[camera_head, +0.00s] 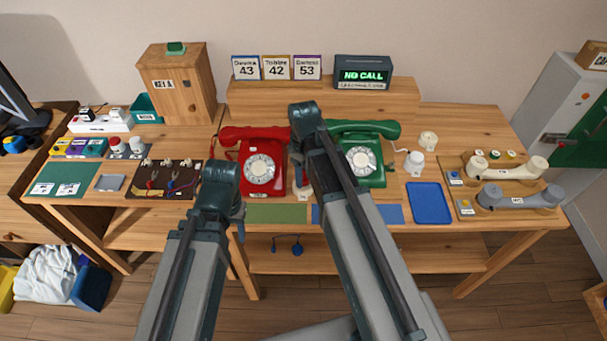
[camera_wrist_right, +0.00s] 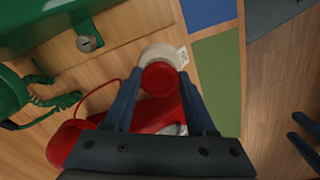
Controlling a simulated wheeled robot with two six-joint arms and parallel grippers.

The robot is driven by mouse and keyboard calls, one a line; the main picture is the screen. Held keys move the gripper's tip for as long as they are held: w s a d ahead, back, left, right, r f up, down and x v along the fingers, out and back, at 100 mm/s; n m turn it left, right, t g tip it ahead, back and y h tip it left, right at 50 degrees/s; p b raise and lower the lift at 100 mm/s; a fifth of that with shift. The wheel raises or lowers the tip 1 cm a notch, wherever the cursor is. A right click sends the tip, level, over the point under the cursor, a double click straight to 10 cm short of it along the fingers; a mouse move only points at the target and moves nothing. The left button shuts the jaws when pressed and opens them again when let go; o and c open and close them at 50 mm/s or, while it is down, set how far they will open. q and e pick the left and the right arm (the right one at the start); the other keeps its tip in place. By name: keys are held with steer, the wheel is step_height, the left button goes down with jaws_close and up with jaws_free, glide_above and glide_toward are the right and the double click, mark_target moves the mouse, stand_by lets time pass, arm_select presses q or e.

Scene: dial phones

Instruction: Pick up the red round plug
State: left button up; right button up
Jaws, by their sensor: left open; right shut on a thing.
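The red round plug (camera_wrist_right: 158,78) sits between the two fingers of my right gripper (camera_wrist_right: 157,92) in the right wrist view, and the gripper is shut on it. A cream round piece (camera_wrist_right: 168,52) with a small white label lies just beyond the plug; I cannot tell whether they touch. In the head view my right arm hides the plug and most of the right gripper. My left gripper (camera_head: 238,212) is open and empty, in front of the red phone. Dark finger-like parts, probably the left gripper, show at the right edge of the wrist view.
The red phone (camera_head: 261,148) and green phone (camera_head: 378,150) stand close to my right gripper. A green mat (camera_head: 277,213) and blue mat (camera_head: 390,213) lie along the front edge. A blue tray (camera_head: 429,204) and cream and grey handsets (camera_head: 507,167) are to the right.

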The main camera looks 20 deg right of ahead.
step_height(320, 180, up, 3)
steer(key=shift+f+p, duration=0.2)
steer(key=shift+p, duration=0.75)
steer(key=s+a+r+p, duration=0.1)
steer(key=s+a, duration=0.9)
steer(key=a, duration=0.2)
steer(key=shift+a+r, duration=0.15)
steer(key=shift+a, duration=0.05)
steer(key=shift+d, duration=0.1)
